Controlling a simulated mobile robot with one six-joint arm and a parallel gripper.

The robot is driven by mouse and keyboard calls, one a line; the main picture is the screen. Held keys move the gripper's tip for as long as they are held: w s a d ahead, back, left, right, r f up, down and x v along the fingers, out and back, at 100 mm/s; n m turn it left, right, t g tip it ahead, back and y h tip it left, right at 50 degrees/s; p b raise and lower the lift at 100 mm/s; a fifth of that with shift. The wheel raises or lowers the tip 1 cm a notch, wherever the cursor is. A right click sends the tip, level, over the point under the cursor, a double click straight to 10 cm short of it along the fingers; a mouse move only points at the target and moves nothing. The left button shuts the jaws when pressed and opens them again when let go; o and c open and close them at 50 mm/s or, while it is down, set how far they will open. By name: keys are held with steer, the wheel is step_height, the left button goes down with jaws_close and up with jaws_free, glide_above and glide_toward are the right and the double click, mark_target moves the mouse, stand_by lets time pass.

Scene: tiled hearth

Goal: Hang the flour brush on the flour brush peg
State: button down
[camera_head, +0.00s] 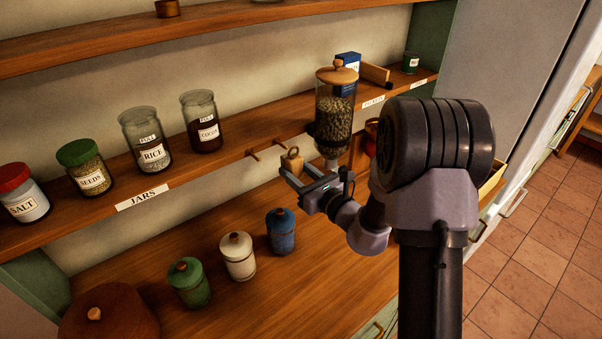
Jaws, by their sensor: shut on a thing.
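My gripper (293,168) is below the front edge of the jar shelf, shut on a small light-wooden piece with a loop at its top, taken to be the flour brush (292,158). Its lower part is hidden behind the fingers, and I cannot see bristles. Two short wooden pegs stick out at the shelf's front edge: a left peg (252,154) and a right peg (280,142). The held piece appears just right of and below the right peg. Nothing visibly hangs on either peg. I cannot read which one is the flour brush peg.
The jar shelf (225,145) carries several labelled jars and a tall wooden-lidded grain jar (333,108) close behind my gripper. On the counter (290,290) below stand a blue canister (281,232), a cream one (238,256) and a green one (189,283). Bare counter lies in front of them.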

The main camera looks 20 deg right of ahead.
steer(key=shift+p+x, duration=0.45)
steer(key=shift+x, duration=1.9)
steer(key=shift+w+a+f+b, duration=0.1)
steer(key=shift+w+f+b, duration=0.25)
steer(key=shift+f, duration=0.2)
steer(key=c, duration=0.8)
jaws_free()
steer(key=shift+o, duration=0.2)
steer(key=shift+s, duration=0.15)
steer(key=shift+b+v, duration=0.6)
steer(key=shift+v, duration=1.45)
steer(key=shift+s, duration=0.1)
